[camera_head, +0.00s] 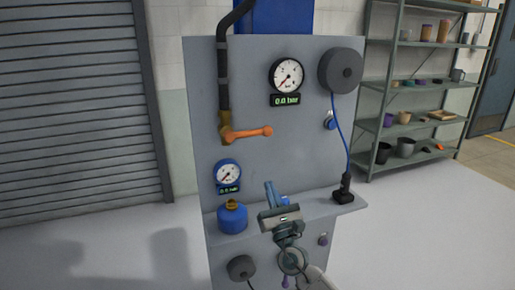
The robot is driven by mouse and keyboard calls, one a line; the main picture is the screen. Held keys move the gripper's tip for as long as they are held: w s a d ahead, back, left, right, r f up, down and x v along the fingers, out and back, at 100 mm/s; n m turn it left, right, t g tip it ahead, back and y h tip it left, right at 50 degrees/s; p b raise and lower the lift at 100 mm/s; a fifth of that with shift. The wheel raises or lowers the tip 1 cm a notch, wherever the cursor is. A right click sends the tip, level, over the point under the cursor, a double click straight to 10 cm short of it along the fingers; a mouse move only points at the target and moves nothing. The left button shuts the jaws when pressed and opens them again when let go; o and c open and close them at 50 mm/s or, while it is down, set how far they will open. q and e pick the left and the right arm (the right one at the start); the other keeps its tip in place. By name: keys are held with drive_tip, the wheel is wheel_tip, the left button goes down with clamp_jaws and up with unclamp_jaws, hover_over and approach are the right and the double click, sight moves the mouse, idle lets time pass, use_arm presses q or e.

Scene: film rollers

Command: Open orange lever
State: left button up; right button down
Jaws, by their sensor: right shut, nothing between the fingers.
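The orange lever (250,132) sticks out sideways to the right from a brass valve (226,130) on the grey panel. It lies nearly horizontal. The valve sits at the lower end of a black pipe (223,82). My right gripper (271,190) is below the lever and a little to its right, in front of the panel's small shelf. Its fingers point up and look shut and empty, with a clear gap to the lever. My left gripper is not in view.
The grey panel (300,150) carries a gauge (286,75) reading about 0.0 bar, a dark round knob (341,71) and a blue gauge (228,174). A blue canister (232,218) and a black device (344,190) stand on the shelf (318,207). Storage shelves (405,132) stand at right.

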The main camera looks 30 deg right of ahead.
sight(249, 133)
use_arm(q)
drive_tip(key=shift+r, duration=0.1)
use_arm(e)
drive_tip(key=shift+w, duration=0.1)
